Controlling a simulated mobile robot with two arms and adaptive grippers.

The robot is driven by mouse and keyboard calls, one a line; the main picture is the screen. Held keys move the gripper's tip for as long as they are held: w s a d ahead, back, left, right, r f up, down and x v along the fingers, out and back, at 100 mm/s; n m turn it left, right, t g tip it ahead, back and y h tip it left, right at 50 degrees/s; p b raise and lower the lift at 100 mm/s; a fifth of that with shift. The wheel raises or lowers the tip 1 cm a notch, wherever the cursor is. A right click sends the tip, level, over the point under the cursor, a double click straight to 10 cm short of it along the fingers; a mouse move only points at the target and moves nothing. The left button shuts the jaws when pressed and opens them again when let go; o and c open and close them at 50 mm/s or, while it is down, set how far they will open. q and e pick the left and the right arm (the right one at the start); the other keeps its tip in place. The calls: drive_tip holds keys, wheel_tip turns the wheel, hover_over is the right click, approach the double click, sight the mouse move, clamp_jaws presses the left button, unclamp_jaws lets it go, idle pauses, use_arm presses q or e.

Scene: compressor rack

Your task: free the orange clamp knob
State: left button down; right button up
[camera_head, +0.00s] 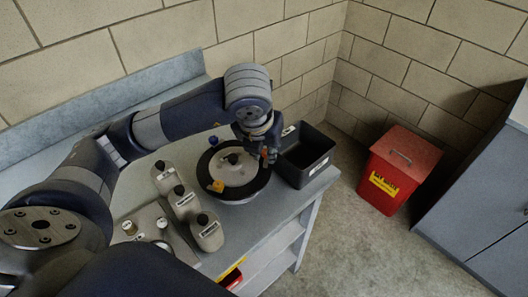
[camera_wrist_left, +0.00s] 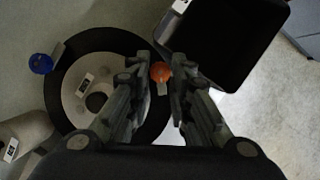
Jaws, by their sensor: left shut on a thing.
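The orange clamp knob (camera_wrist_left: 160,72) sits at the rim of a round black-edged disc (camera_wrist_left: 75,128) with a pale centre, on the side by the black bin. My left gripper (camera_wrist_left: 157,75) is shut on the orange knob, whose rounded top shows between the fingertips. In the head view my left gripper (camera_head: 265,152) reaches down at the disc's right edge, and the fingers mostly cover the knob. A blue knob (camera_head: 213,142) and a yellow knob (camera_head: 216,186) stand elsewhere on the disc's rim. My right gripper is not in view.
An open black bin (camera_head: 307,157) stands close right of the disc on the grey bench. Several pale canisters with black caps (camera_head: 207,232) stand left of it. A red lidded bin (camera_head: 399,168) stands on the floor, with a grey cabinet (camera_head: 480,190) to its right.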

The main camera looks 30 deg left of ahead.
use_arm(q)
drive_tip(key=shift+w+d+r+n+y+p, duration=0.1)
drive_tip(key=shift+r+n+y+p, duration=0.1)
drive_tip(key=shift+n, duration=0.35)
drive_tip(key=shift+w+r+n+y+p, duration=0.1)
drive_tip(key=shift+n+y+p, duration=0.1)
drive_tip(key=shift+n, duration=0.95)
drive_tip(key=shift+f+p, duration=0.1)
drive_tip(key=shift+p, duration=0.2)
drive_tip(key=c, duration=1.4)
unclamp_jaws()
drive_tip(key=shift+s+f, duration=0.1)
drive_tip(key=shift+c, duration=0.2)
drive_tip(key=v, duration=1.2)
drive_tip(key=shift+w+d, duration=0.25)
drive_tip(key=shift+d, duration=0.1)
